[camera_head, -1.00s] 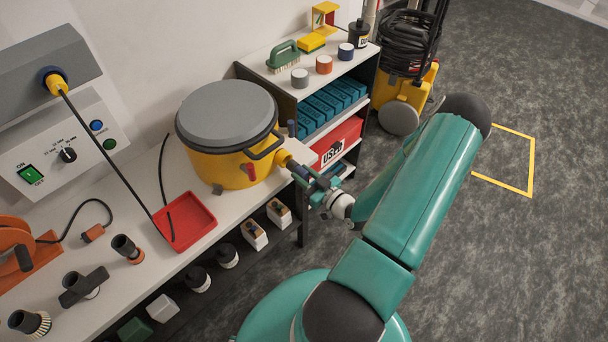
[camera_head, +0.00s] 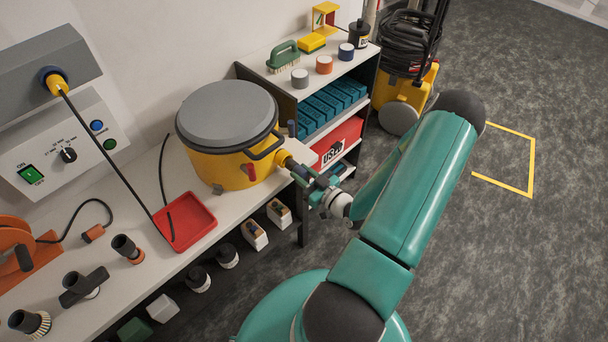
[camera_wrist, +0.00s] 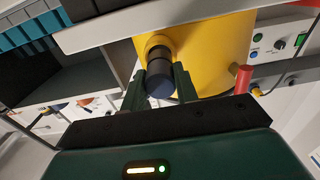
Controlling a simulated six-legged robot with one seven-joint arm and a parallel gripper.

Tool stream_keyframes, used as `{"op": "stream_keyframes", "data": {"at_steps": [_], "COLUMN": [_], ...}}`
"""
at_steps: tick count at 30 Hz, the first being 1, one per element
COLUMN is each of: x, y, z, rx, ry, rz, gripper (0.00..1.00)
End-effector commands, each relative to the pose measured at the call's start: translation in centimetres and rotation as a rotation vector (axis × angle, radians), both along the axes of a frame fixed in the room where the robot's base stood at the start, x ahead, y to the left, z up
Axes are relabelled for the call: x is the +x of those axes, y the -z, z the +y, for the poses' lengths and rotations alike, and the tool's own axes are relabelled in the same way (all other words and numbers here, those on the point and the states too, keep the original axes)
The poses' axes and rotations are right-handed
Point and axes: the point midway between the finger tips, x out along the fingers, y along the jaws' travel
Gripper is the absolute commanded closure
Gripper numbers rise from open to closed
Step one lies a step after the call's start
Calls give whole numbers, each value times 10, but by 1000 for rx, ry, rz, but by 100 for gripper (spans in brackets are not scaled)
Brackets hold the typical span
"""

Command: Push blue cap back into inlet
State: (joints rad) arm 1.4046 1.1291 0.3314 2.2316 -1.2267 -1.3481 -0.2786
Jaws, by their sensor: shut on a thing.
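The yellow drum (camera_head: 222,168) with a grey lid stands on the bench, and its yellow inlet (camera_head: 284,158) points right toward my gripper (camera_head: 309,178). In the wrist view the inlet (camera_wrist: 157,42) shows as a yellow ring on the drum wall. The blue cap (camera_wrist: 161,84), a dark blue cylinder, sits at the inlet's mouth, with a dark section between its end and the yellow ring. My gripper (camera_wrist: 160,80) has one green finger on each side of the cap and is shut on it. How deep the cap sits inside is hidden.
A red lever (camera_wrist: 243,78) sticks out from the drum near the inlet. A shelf unit (camera_head: 270,78) with blue boxes and a red bin stands behind my gripper. A red tray (camera_head: 205,212) lies on the bench.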

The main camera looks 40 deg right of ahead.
Motion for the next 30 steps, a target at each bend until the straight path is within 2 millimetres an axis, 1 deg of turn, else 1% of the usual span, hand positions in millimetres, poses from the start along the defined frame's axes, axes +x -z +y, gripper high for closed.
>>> {"op": "stream_keyframes", "data": {"at_steps": [30], "x": [23], "y": [0], "z": [0], "rx": [0], "ry": [1], "rz": [0], "gripper": [100]}}
